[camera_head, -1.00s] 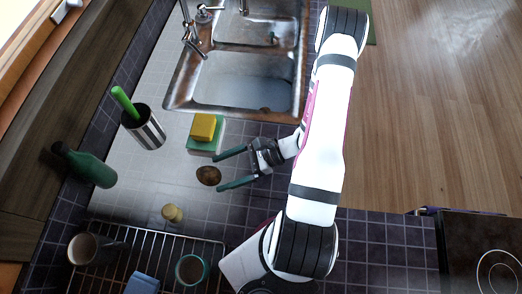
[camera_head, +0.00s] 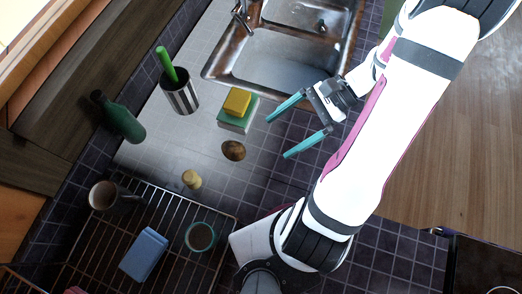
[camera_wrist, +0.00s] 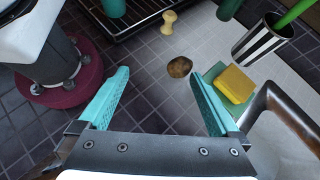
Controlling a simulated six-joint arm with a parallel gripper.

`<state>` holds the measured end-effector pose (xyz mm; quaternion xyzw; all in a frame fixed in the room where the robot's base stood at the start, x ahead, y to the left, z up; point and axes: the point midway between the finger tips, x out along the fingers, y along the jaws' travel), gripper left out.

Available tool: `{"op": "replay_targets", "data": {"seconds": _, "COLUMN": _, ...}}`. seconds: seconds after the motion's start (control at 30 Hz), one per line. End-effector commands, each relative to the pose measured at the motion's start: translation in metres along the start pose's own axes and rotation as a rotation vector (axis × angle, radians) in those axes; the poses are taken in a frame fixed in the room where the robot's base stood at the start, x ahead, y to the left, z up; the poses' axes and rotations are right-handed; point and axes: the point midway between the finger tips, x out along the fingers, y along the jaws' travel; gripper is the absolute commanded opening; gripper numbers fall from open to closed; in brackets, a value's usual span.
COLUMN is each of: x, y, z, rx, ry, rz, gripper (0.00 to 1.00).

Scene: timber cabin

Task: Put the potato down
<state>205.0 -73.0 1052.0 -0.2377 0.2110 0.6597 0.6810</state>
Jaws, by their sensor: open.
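The potato (camera_head: 233,150) is brown and lies on the tiled counter, below the yellow and green sponges in the head view. It also shows in the wrist view (camera_wrist: 179,67), beyond my fingertips. My gripper (camera_head: 294,123) has two teal fingers spread wide with nothing between them. It is to the right of the potato, apart from it. In the wrist view the open fingers (camera_wrist: 160,90) frame bare dark tiles.
A yellow sponge (camera_head: 237,102) on a green one (camera_head: 238,122) sits near the sink (camera_head: 278,78). A striped holder (camera_head: 180,98), a green bottle (camera_head: 123,121) and a small pale wooden piece (camera_head: 191,179) stand around. A wire rack (camera_head: 168,213) holds mugs and a blue block (camera_head: 144,254).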

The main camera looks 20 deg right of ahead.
Motion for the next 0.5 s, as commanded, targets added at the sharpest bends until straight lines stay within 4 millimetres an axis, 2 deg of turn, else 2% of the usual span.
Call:
{"op": "replay_targets", "data": {"seconds": 0.03, "x": 0.004, "y": 0.001, "z": 0.032, "rx": -0.129, "ry": 0.095, "rz": 0.104, "gripper": 0.98}}
{"op": "replay_targets", "data": {"seconds": 0.1, "x": 0.012, "y": 0.012, "z": 0.072, "rx": -0.320, "ry": 0.236, "rz": 0.243, "gripper": 0.98}}
{"op": "replay_targets", "data": {"seconds": 0.2, "x": 0.021, "y": 0.037, "z": 0.114, "rx": -0.600, "ry": 0.420, "rz": 0.387, "gripper": 0.98}}
{"op": "replay_targets", "data": {"seconds": 0.3, "x": 0.024, "y": 0.058, "z": 0.134, "rx": -0.828, "ry": 0.554, "rz": 0.453, "gripper": 0.98}}
{"op": "replay_targets", "data": {"seconds": 0.4, "x": 0.025, "y": 0.070, "z": 0.141, "rx": -0.964, "ry": 0.625, "rz": 0.474, "gripper": 0.98}}
{"op": "replay_targets", "data": {"seconds": 0.5, "x": 0.025, "y": 0.074, "z": 0.143, "rx": -1.014, "ry": 0.651, "rz": 0.478, "gripper": 0.80}}
